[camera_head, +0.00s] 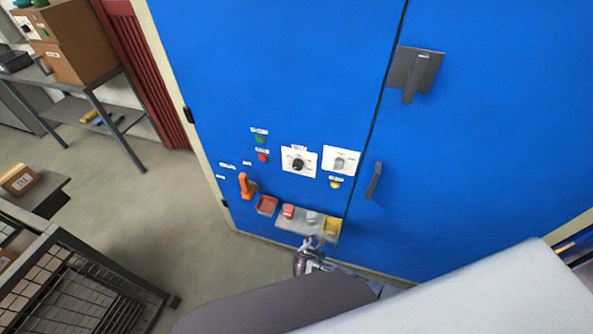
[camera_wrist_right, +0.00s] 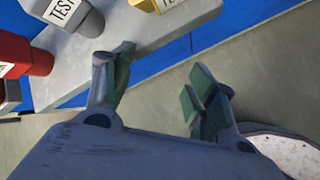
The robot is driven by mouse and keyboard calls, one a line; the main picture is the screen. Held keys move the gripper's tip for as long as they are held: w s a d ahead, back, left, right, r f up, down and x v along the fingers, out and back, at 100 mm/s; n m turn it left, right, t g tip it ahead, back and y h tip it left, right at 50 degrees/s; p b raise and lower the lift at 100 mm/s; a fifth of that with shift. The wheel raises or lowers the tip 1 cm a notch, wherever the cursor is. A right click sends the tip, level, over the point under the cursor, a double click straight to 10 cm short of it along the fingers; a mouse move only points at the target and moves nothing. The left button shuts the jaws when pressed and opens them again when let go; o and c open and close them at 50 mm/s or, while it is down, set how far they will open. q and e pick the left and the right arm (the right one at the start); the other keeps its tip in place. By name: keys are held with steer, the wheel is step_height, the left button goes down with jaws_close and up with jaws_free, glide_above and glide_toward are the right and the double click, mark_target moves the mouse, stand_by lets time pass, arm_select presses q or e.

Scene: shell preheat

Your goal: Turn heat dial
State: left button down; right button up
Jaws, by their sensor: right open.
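A blue cabinet (camera_head: 300,60) carries two dials on white plates. One dial has a black knob (camera_head: 298,164), and the one to its right has a grey knob (camera_head: 340,163). The lettering is too small to tell which is the heat dial. My right gripper (camera_head: 308,243) is below both dials, near the front of a small grey ledge, apart from the dials. In the right wrist view the right gripper (camera_wrist_right: 163,84) is open with nothing between its fingers. My left gripper is not in view.
An orange handle (camera_head: 244,186) and a door handle (camera_head: 374,181) stick out from the cabinet. A wire cage (camera_head: 75,290) stands lower left.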

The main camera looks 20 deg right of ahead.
steer(key=w+a+r+n+t+h, duration=0.1)
steer(key=w+a+r+n+t, duration=0.1)
steer(key=w+r, duration=0.3)
steer(key=n+t+h+b, duration=0.3)
steer(key=n+t, duration=0.3)
steer(key=t, duration=0.1)
glide_toward(297, 168)
steer(key=v, duration=0.5)
steer(key=shift+p+x, duration=0.85)
steer(key=shift+x, duration=6.05)
steer(key=shift+r, duration=0.15)
steer(key=c, duration=1)
steer(key=shift+c, duration=0.2)
